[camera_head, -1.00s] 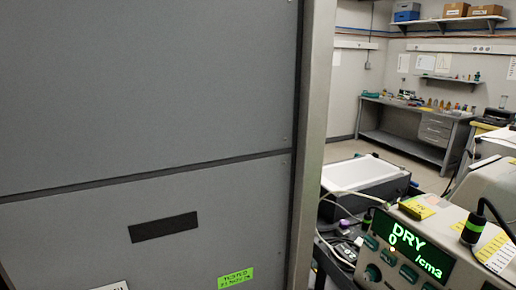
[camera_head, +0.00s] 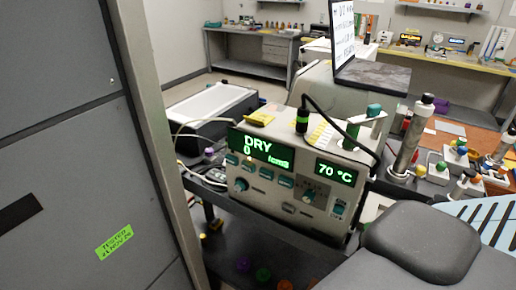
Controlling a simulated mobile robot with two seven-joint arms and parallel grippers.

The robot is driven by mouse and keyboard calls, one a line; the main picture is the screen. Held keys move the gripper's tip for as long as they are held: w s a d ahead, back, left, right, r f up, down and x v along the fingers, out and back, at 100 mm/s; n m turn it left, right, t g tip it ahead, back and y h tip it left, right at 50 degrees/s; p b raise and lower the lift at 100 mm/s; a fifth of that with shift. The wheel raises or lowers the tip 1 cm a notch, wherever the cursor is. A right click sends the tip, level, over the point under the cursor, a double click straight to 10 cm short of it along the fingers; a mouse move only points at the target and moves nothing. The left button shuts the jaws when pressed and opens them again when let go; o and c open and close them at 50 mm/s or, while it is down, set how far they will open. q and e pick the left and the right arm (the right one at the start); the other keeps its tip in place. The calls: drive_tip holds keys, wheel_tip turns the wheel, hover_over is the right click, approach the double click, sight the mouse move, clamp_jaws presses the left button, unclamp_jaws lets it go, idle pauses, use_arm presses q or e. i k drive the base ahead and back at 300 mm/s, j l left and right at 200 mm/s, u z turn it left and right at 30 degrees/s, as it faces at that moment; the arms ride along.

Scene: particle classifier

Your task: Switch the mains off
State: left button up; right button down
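The cream-coloured instrument (camera_head: 262,196) stands on a dark bench in the middle of the view. Its left display (camera_head: 262,147) reads "DRY 0 /cm3" in green and its right display (camera_head: 336,172) reads "70 °C", so it is lit. A row of teal buttons (camera_head: 268,175) and a teal knob (camera_head: 241,185) sit below the left display. Below the right display are a small panel (camera_head: 309,194) and a teal control (camera_head: 338,208). I cannot tell which control is the mains switch. Neither gripper is in view.
A tall grey cabinet (camera_head: 70,130) with a pale edge post blocks the left side. A laptop (camera_head: 350,40) is behind. A dark rounded shape fills the lower right.

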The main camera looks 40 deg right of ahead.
sight(338, 210)
drive_tip(key=z, duration=1.5)
